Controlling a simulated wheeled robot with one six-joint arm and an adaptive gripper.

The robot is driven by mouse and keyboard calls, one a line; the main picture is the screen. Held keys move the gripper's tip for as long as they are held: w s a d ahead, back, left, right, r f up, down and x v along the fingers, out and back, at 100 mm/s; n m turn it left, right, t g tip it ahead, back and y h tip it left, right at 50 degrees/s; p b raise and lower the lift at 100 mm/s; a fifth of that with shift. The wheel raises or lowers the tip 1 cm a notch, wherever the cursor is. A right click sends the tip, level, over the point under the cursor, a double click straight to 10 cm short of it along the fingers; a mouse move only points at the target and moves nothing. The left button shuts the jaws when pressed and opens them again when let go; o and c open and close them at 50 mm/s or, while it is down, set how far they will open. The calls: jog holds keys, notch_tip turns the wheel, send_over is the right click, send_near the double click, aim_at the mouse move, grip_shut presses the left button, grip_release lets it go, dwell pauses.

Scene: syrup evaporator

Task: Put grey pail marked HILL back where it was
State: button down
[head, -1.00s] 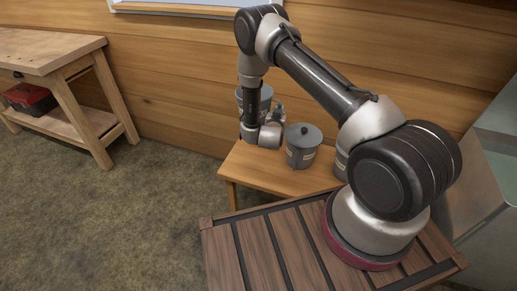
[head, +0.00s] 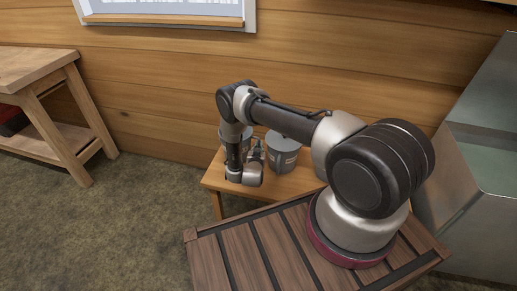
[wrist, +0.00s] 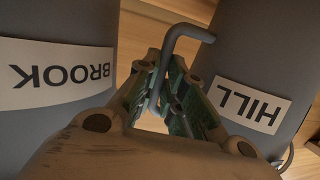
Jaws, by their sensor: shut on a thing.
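The grey pail marked HILL (wrist: 247,60) fills the right of the wrist view, its label upside down. My gripper (wrist: 166,88) is shut on its bent grey handle (wrist: 182,32). In the head view my gripper (head: 257,155) is low over the small wooden bench, by the left pail (head: 246,142), which my arm partly hides. I cannot tell whether that pail's base touches the bench. A grey pail marked BROOK (wrist: 55,110) is at the left of the wrist view. The right pail (head: 283,153) in the head view stands on the bench beside my gripper.
The small wooden bench (head: 215,178) stands against the plank wall, its right part hidden by my arm. A wooden workbench (head: 35,68) is at the left. A large metal unit (head: 478,150) is at the right. Floor between the benches is clear.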

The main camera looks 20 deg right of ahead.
jog(key=shift+f, duration=0.1)
jog(key=c, duration=1.5)
grip_release()
